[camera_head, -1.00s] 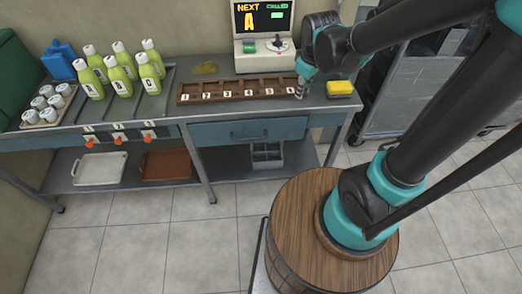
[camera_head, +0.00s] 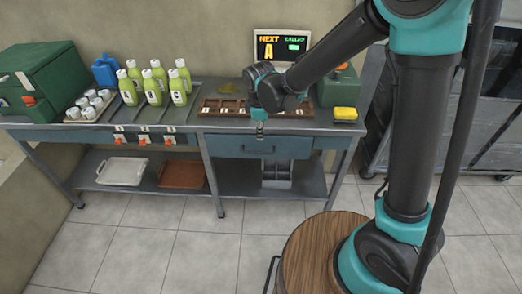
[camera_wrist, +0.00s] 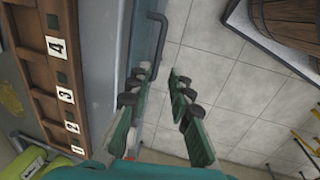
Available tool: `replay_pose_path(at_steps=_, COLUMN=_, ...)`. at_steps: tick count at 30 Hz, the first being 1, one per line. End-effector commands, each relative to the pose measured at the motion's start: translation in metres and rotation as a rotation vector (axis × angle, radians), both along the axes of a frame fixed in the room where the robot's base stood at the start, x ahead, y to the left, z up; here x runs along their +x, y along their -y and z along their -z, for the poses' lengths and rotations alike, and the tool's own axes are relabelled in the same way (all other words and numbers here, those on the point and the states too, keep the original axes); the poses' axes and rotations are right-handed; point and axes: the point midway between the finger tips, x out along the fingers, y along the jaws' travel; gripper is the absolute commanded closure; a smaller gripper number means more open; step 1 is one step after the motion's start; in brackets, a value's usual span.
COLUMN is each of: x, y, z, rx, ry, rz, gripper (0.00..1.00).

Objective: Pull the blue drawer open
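The blue drawer (camera_head: 232,144) sits under the worktop, and its front looks flush with the table frame. Its dark bar handle (camera_head: 258,151) runs across the front; it also shows in the wrist view (camera_wrist: 158,40). My gripper (camera_head: 260,133) points down at the table's front edge, just above the handle in the head view. In the wrist view my gripper (camera_wrist: 158,77) is open and empty, its two fingers apart. The near end of the handle lies close to the left fingertip and is partly hidden by it. I cannot tell whether they touch.
A wooden numbered rack (camera_head: 222,107) lies on the worktop behind my gripper, with a yellow sponge (camera_head: 345,114) to its right. Green bottles (camera_head: 153,84) stand at the left. A wooden barrel (camera_head: 310,250) stands in front. The tiled floor before the drawer is clear.

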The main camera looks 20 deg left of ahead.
Motion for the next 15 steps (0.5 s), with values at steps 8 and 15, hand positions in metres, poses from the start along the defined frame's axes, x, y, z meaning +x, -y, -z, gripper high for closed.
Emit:
replay_pose_path(at_steps=8, x=0.009, y=-0.002, z=0.048, rx=0.000, ry=0.000, rz=0.002, gripper=0.80)
replay_pose_path(at_steps=15, x=0.016, y=-0.003, z=0.085, rx=0.000, ry=0.000, rz=0.001, gripper=0.80)
